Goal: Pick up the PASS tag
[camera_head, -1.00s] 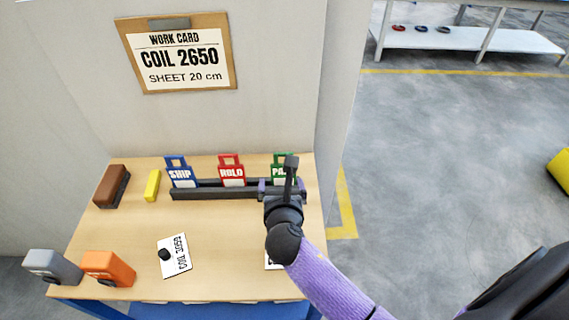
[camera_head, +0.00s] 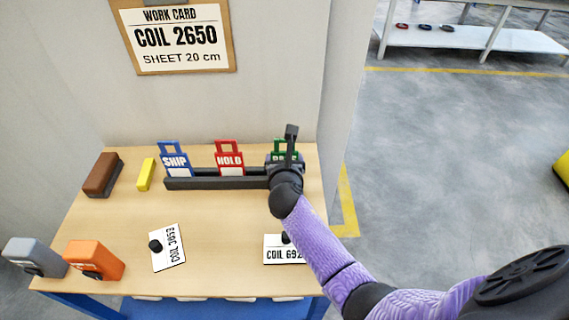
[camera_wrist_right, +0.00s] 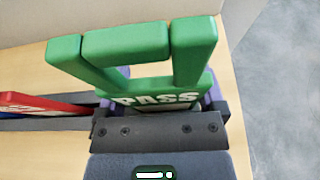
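The green PASS tag (camera_head: 279,144) stands upright at the right end of the black rack (camera_head: 215,183), mostly hidden behind my right gripper in the head view. In the right wrist view the PASS tag (camera_wrist_right: 150,85) shows its handle loop and white lettering close up. My right gripper (camera_head: 284,160) is at the tag, its fingers apart on either side of the tag's lower body; the right wrist view also shows the gripper (camera_wrist_right: 160,108). Finger contact with the tag cannot be made out. The tag's foot is hidden. My left gripper is not in view.
The blue SHIP tag (camera_head: 174,160) and red HOLD tag (camera_head: 229,159) stand in the rack to the left. On the table lie a brown block (camera_head: 102,175), a yellow block (camera_head: 146,174), grey and orange (camera_head: 93,261) holders, and two coil cards (camera_head: 168,248). A wall rises behind.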

